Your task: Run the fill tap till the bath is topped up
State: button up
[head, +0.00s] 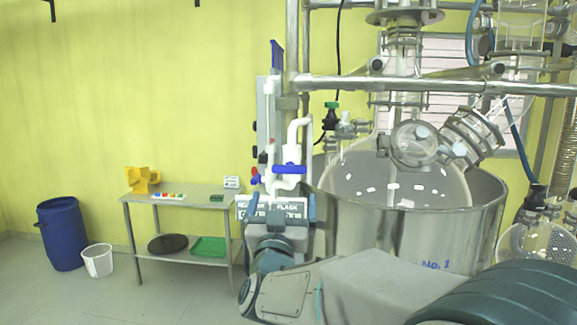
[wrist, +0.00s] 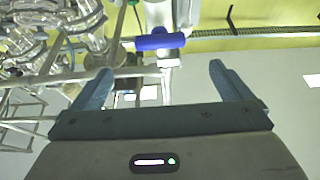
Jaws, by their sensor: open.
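The fill tap has a blue lever handle (head: 289,169) on white pipework (head: 298,132), beside the bath's left rim. In the wrist view the blue handle (wrist: 160,41) lies crosswise beyond my fingertips, roughly centred between them. The bath is a large steel tub (head: 462,236) marked "No. 1", with a round glass vessel (head: 345,172) in it. Small white pieces show inside; I cannot tell the water level. My gripper (head: 282,199) is open and empty just below the handle, apart from it as far as I can see. Its two fingers (wrist: 160,67) are spread wide.
Steel frame rails (head: 430,86) cross above the bath. A panel with a lettered sign (head: 290,206) stands behind my gripper. A side table (head: 180,190) holds a yellow object (head: 141,179). A blue drum (head: 62,233) and white bucket (head: 97,260) stand left.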

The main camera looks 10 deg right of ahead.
aim_at(289, 172)
jog(key=p+x, duration=0.4)
jog(key=x, duration=0.8)
jog(key=shift+p, duration=0.3)
jog(key=c, duration=1)
